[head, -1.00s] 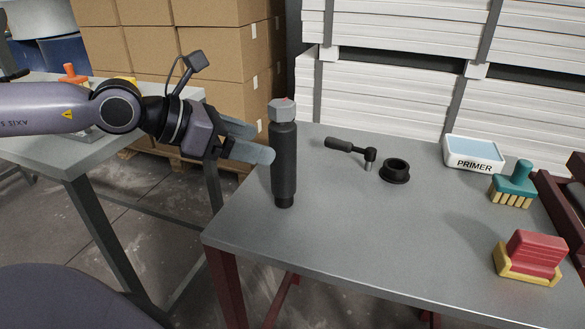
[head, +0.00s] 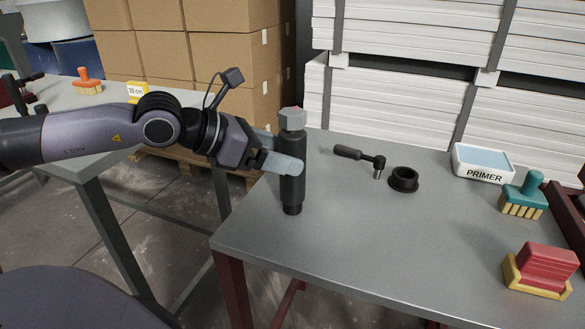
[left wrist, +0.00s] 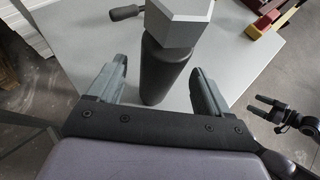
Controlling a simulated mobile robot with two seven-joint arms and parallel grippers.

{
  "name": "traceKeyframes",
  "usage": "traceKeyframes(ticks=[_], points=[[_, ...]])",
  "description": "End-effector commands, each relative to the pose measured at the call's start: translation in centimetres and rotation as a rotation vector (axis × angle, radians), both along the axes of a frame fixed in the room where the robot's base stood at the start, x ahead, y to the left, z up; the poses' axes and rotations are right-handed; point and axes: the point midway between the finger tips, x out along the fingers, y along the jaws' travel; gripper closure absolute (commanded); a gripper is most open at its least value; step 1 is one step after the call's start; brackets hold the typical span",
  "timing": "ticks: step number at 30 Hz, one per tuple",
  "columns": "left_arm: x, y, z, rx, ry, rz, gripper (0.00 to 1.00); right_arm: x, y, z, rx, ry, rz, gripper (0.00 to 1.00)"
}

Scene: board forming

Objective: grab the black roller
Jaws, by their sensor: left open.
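The black roller (head: 291,185) stands upright near the left corner of the grey table, with a grey hexagonal head on top. My left gripper (head: 286,153) is open at the roller's upper part, one finger in front of it and the other behind. In the left wrist view the roller (left wrist: 161,70) is between the two open fingers (left wrist: 157,85), with visible gaps on both sides. Its head hides part of its body. A dark gripper, apparently my right one (left wrist: 262,106), shows small at the right of that view, its fingers apart.
On the table are a black-handled tool (head: 352,153), a black ring (head: 403,180), a primer tray (head: 482,174), a teal brush (head: 525,200) and a red-and-yellow block (head: 541,269). The table's front middle is clear. A second table (head: 95,150) stands at left.

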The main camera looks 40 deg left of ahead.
Motion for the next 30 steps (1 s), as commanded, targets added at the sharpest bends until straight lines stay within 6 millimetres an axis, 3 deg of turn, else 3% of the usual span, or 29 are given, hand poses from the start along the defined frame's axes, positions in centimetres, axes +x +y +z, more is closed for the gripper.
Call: traceKeyframes(ticks=[18,28,29,30], points=[[2.2,-1.4,-1.1,-0.002,-0.001,0.003,0.21,0.1,0.0,1.8,-0.001,-0.003,0.000,0.16],[2.4,-1.5,-1.4,0.001,0.001,0.002,0.21,0.3,-0.1,1.9,-0.002,-0.006,0.000,0.16],[2.4,-1.5,-1.4,0.001,0.001,0.002,0.24,0.3,-0.1,1.9,-0.003,-0.006,0.001,0.16],[2.4,-1.5,-1.4,0.001,0.001,0.002,0.37,0.3,-0.1,1.9,-0.003,-0.006,0.001,0.16]])
